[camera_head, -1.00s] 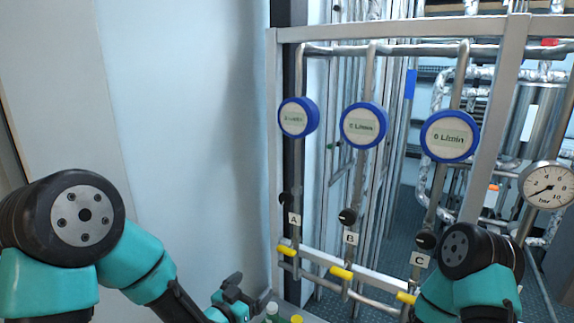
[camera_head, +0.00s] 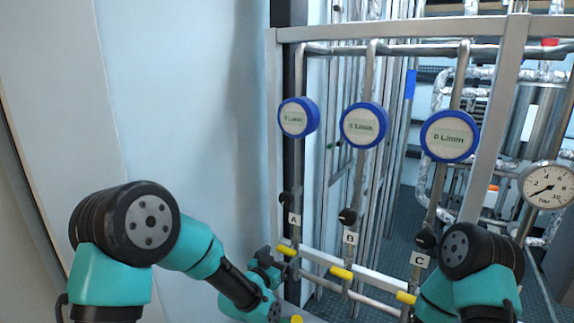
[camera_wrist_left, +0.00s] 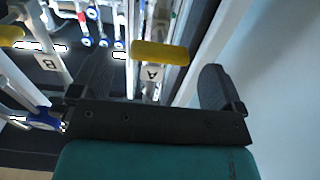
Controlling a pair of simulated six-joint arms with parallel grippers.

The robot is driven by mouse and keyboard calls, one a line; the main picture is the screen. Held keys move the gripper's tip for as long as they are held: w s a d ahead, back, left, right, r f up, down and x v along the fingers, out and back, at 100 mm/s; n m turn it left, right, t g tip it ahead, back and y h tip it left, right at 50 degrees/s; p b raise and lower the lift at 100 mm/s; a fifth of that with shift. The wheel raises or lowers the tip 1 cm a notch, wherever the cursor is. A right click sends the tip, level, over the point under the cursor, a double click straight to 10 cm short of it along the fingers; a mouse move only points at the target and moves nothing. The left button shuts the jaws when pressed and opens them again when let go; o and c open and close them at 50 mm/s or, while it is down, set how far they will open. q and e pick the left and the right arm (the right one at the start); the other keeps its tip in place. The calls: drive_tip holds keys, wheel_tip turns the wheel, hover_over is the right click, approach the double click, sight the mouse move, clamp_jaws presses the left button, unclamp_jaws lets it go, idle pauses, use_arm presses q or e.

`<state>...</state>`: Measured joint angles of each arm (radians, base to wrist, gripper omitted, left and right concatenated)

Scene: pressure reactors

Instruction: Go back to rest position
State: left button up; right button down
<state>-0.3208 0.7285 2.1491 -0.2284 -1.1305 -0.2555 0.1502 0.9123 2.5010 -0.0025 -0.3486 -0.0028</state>
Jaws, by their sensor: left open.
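My left gripper (camera_head: 268,260) is at the lower middle of the head view, close to the yellow handle (camera_head: 287,250) of line A. In the left wrist view its two dark fingers (camera_wrist_left: 157,82) stand apart. The yellow handle (camera_wrist_left: 160,53) and label A (camera_wrist_left: 153,73) show in the gap between them; I cannot tell the exact distance, and nothing is seen gripped. My right arm (camera_head: 470,265) shows at the lower right with its elbow raised. Its gripper is out of the picture.
A metal pipe frame (camera_head: 277,150) carries three blue-rimmed flow meters (camera_head: 364,125), black knobs and yellow handles. A pressure gauge (camera_head: 547,186) is at the right. A pale wall (camera_head: 180,110) is at the left.

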sight(284, 253)
use_arm(q)
drive_tip(key=x, duration=0.4)
drive_tip(key=shift+w+d, duration=0.1)
drive_tip(key=shift+n, duration=0.7)
drive_tip(key=v, duration=1)
